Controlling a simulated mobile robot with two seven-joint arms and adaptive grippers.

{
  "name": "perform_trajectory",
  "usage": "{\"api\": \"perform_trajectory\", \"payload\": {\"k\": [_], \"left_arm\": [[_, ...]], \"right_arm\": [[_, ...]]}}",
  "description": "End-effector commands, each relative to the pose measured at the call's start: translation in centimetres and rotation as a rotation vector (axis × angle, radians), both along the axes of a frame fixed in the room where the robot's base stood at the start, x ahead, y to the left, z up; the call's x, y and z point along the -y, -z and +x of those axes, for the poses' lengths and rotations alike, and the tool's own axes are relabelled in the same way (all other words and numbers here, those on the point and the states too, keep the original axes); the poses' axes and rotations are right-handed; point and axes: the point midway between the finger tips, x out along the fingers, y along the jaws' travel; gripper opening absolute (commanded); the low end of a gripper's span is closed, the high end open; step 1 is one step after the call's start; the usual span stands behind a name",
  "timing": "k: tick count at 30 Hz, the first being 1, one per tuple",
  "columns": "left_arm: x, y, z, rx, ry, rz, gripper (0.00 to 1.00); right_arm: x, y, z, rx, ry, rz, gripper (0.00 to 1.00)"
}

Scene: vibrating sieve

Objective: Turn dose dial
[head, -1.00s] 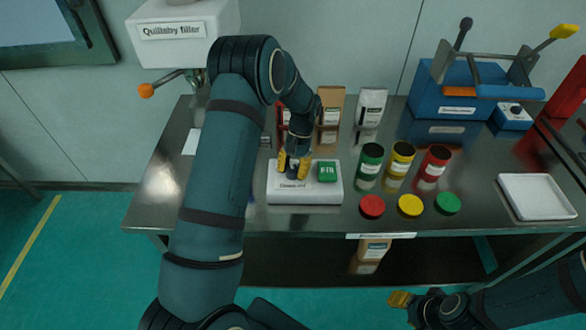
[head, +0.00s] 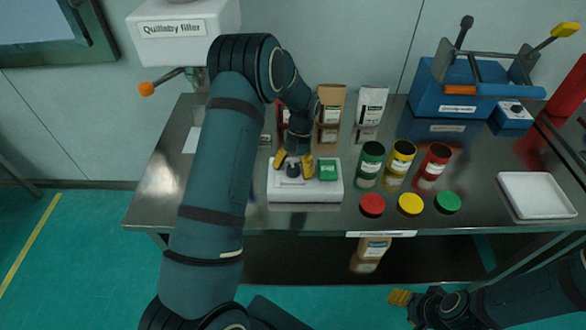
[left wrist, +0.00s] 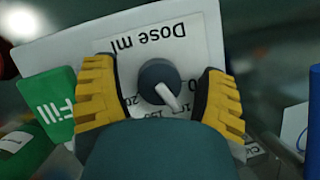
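The dose dial (left wrist: 158,81) is a dark grey round knob with a light pointer. In the left wrist view the pointer aims down and slightly right, over a white plate lettered "Dose ml" (left wrist: 140,38). The dial sits on a white control box (head: 305,194) on the table. My left gripper (head: 293,164) is over the dial from above. Its yellow fingers stand on either side of the dial with a gap on each side, so it is open and holds nothing. My right gripper (head: 400,297) is low at the right, in front of the table; its opening is unclear.
A green Fill button (head: 328,169) is beside the dial. A white tray (head: 536,195) is at the right. The Quillaby filler (head: 183,25) is behind left.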

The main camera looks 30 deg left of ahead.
Motion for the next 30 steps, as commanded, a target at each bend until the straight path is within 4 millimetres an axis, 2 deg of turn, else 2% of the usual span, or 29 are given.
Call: {"api": "perform_trajectory", "payload": {"k": [5, 8, 21, 25, 30], "left_arm": [[0.0, -0.6, 0.3, 0.004, 0.0, 0.001, 0.72], [-0.1, -1.7, 0.8, 0.006, 0.001, 0.001, 0.72], [-0.6, -9.3, 3.9, 0.003, 0.0, 0.0, 0.72], [-0.7, -10.5, 4.4, 0.002, 0.0, 0.0, 0.72], [-0.7, -11.1, 4.5, 0.0, 0.0, 0.0, 0.72]], "right_arm": [[0.0, 0.0, 0.0, 0.0, 0.0, 0.0, 0.47], [0.0, 0.0, 0.0, 0.0, 0.0, 0.0, 0.47], [0.0, 0.0, 0.0, 0.0, 0.0, 0.0, 0.47], [0.0, 0.0, 0.0, 0.0, 0.0, 0.0, 0.47], [0.0, 0.0, 0.0, 0.0, 0.0, 0.0, 0.47]]}}
